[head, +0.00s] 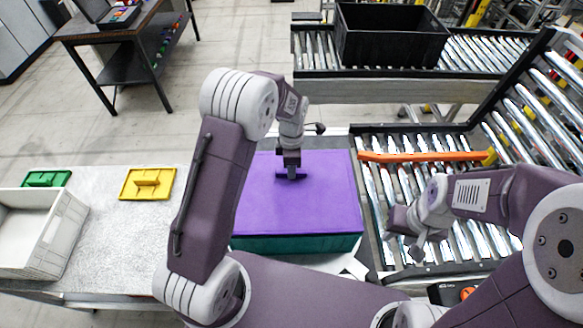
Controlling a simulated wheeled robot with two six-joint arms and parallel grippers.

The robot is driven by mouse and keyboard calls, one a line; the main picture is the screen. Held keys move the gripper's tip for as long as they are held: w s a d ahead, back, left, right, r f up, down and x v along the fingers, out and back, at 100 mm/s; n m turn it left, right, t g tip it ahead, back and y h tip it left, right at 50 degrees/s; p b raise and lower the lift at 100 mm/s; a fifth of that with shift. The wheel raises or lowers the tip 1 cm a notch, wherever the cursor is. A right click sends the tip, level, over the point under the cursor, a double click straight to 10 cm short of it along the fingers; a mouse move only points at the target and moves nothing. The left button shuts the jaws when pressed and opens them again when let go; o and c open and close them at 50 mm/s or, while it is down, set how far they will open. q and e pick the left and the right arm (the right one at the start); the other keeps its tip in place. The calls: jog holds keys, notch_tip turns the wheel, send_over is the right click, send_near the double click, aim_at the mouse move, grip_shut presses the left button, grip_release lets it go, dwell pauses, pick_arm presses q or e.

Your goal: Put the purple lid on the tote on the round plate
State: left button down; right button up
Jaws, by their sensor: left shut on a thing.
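The purple lid (310,208) lies flat over the top of the teal tote (300,243), in the middle of the head view. I cannot tell whether it is fully seated on the rim. My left gripper (291,173) is shut on the lid's handle near the middle of the lid. The round plate under the tote is mostly hidden; a pale edge (352,266) shows at the tote's front right corner. My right gripper (402,245) hangs over the rollers to the right of the tote, and its fingers are too unclear to read.
A yellow lid (147,184) and a green lid (46,178) lie on the grey table (120,235) at left, beside a white crate (52,243). A black crate (388,48) sits on the back conveyor. An orange bar (425,157) crosses the right rollers.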

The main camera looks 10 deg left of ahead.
pick_arm(q)
jog(key=shift+f+b, duration=0.5)
jog(key=shift+f, duration=0.3)
dwell(0.4)
jog(key=c, duration=1.3)
grip_release()
jog(key=shift+o, duration=0.2)
notch_tip(320, 180, up, 8)
jog(key=shift+r+b, duration=0.2)
jog(key=shift+b, duration=1)
jog(key=shift+r, duration=0.4)
